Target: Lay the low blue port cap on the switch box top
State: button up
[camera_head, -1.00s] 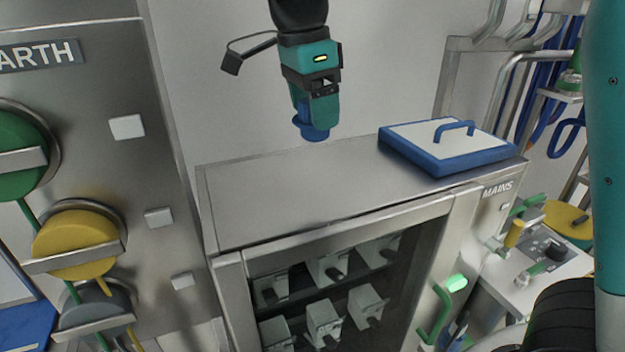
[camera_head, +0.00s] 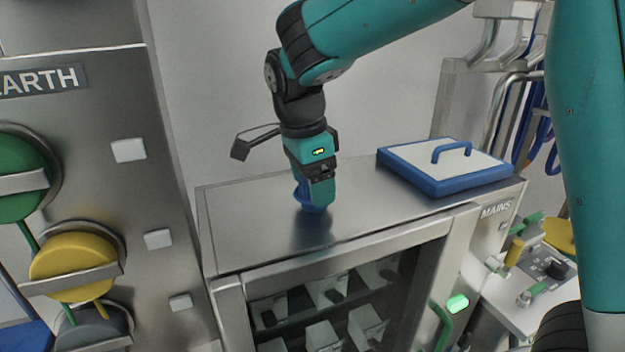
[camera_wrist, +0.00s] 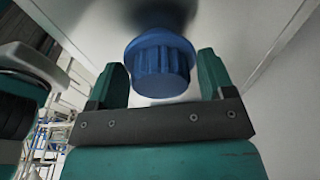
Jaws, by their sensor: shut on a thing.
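The low blue port cap (camera_head: 311,199) is between the fingers of my gripper (camera_head: 316,190), low over the left part of the switch box top (camera_head: 262,228). In the wrist view the cap (camera_wrist: 160,66) shows its ribbed round body between the two teal fingertips (camera_wrist: 158,76), with a wider rim towards the metal top. My gripper is shut on the cap. The head view does not clearly show whether the rim touches the top. In the head view my fingers hide part of the cap.
A blue-edged white lid with a handle (camera_head: 446,166) lies on the right of the top. A grey panel with green and yellow round plugs (camera_head: 76,262) stands at the left. The middle of the top is clear.

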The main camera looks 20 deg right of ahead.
aim_at(302, 180)
jog(key=o, duration=0.9)
notch_tip(302, 180, up, 12)
jog(key=a+p, duration=0.2)
jog(key=s+a+f+n+y, duration=0.1)
jog(key=s+f+n+y, duration=0.1)
jog(key=s+n, duration=0.5)
jog(key=s+f+n+y, duration=0.2)
jog(key=s+f+n, duration=0.3)
jog(key=s+n, duration=0.2)
jog(key=s+a+f+n+y, duration=0.1)
jog(key=s+f+n+y, duration=0.1)
jog(key=s+n, duration=0.5)
jog(key=shift+s+a+f+n, duration=0.2)
jog(key=shift+f+n, duration=0.2)
jog(key=shift+n, duration=0.65)
jog(key=shift+s+a+f+n, duration=0.15)
jog(key=shift+f+n, duration=0.25)
jog(key=shift+n, duration=0.65)
